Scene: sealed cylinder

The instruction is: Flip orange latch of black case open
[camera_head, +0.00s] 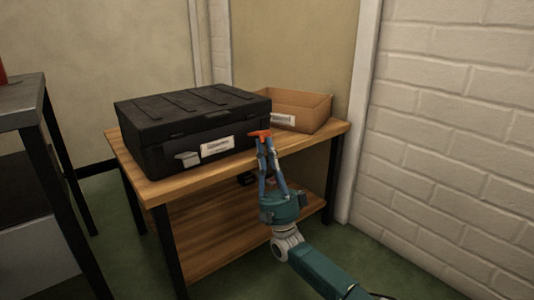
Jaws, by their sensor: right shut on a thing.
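The black case (180,152) sits on top of a wooden table, its lid down. Its front carries a white label (217,146) and a grey latch (187,159) on the left. The orange latch (260,134) is at the right end of the front, at the tips of my right gripper (262,141). The right gripper reaches up from the lower right and is shut on the orange latch. The fingers hide part of the case's right front corner. My left gripper is not in view.
The wooden table (175,191) has a lower shelf (215,235) with a small dark object under the top. An open cardboard box (305,112) stands right of the case. A dark metal table (22,115) is at the left, a white brick wall (450,130) at the right.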

